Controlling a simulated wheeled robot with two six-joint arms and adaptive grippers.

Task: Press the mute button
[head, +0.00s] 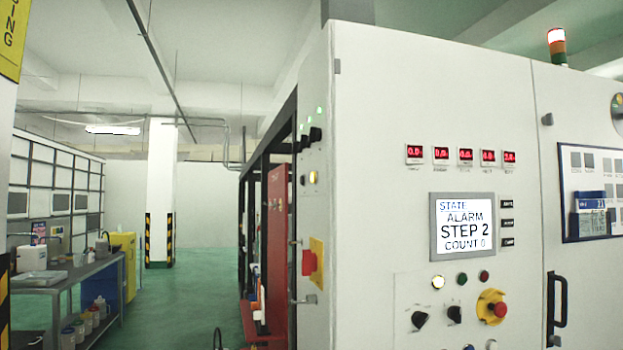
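A white control cabinet (385,120) fills the right side of the head view. Its screen (465,228) reads "STATE ALARM STEP 2 COUNT 0". Three small dark labelled keys stand in a column right of the screen: top (507,204), middle (507,223) and bottom (507,242). Their lettering is too small to read, so I cannot tell which control is the mute button. Below are a lit white button (438,282), a green button (462,279), a red button (484,277) and a red emergency stop (500,310) on yellow. Neither of my grippers is in view.
Two black knobs (420,319) sit low on the panel. A black door handle (557,310) sticks out at right. A signal lamp (557,46) glows on top. A grey workbench (70,277) stands at left. The green floor (190,305) between is open.

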